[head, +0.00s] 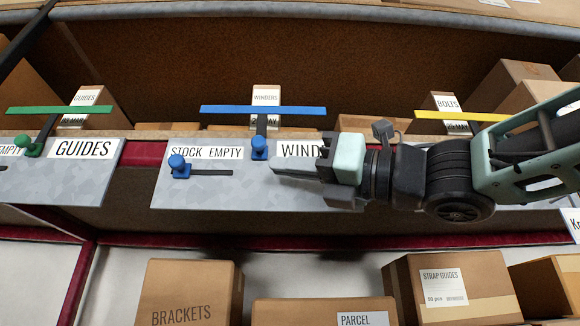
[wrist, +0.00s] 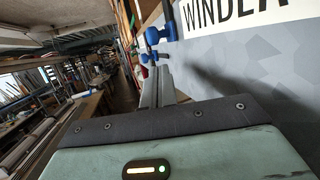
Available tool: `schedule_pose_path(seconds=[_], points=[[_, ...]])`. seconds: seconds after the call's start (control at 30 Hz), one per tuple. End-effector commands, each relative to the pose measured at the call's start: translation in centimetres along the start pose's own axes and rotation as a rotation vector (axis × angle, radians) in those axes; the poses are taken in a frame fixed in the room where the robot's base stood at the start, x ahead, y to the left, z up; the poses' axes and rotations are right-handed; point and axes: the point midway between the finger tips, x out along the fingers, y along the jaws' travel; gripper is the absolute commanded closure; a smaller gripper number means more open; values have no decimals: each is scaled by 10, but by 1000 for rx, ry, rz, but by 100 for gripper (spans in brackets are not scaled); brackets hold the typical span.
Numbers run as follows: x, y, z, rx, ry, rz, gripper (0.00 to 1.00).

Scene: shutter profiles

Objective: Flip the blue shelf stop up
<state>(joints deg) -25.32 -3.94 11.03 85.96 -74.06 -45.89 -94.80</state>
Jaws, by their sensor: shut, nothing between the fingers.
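The blue shelf stop (head: 263,111) is a flat horizontal bar on a dark arm that runs down to a blue knob (head: 258,148) at the shelf's front edge. A second blue knob (head: 177,163) sits at the left end of a slot on the grey panel, under the "STOCK EMPTY" label. My gripper (head: 274,167) is shut and empty, in front of the panel, just right of and below the stop's knob. Contact cannot be told. In the wrist view the shut fingers (wrist: 158,76) point toward blue knobs (wrist: 160,36); the bar is not clear there.
A green stop (head: 60,109) stands left and a yellow stop (head: 462,116) right, partly behind my arm. A "WINDERS" box (head: 266,95) is behind the blue bar. Cartons, including a "BRACKETS" box (head: 190,290), fill the lower shelf. Free space lies before the grey panel (head: 235,195).

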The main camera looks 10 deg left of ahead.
Motion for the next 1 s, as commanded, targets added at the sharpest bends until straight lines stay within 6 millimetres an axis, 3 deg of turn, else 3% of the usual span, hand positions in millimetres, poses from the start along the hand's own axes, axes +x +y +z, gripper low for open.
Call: schedule_pose_path(seconds=[0.03, 0.07, 0.3, 0.5, 1.0], points=[[-4, -1, -14, 0, 1, -1, 100], [-7, -2, -16, -1, 0, -2, 100], [-64, -1, -13, -4, 0, -3, 100], [-92, -1, -11, -2, 2, -1, 100], [-102, -1, -8, 1, 2, 0, 100]])
